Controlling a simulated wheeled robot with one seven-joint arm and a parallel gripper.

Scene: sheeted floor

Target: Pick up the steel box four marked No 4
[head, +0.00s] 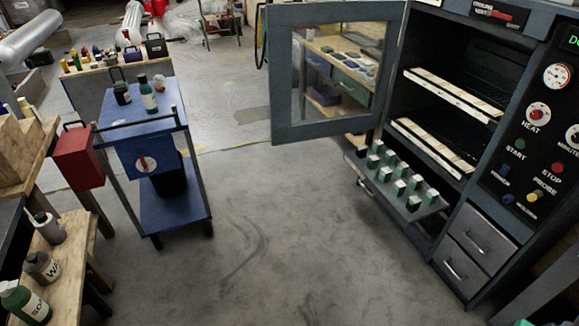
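No box with a readable No 4 mark shows in the head view. A grey metal tray (412,205) is pulled out from the low front of a blue-grey cabinet oven (459,195) at the right. Several small upright blocks (383,174) with dark green and pale faces stand on it in rows. Any marks on them are too small to read, and I cannot tell whether they are steel. A red box (78,158) with a handle is at the left, beside a blue cart. My gripper is not in view.
The oven's glazed door (336,72) stands open to the left. The blue cart (174,208) carries bottles (148,95). A wooden bench (66,246) with bottles is at the lower left. The grey floor (265,235) between cart and oven is clear.

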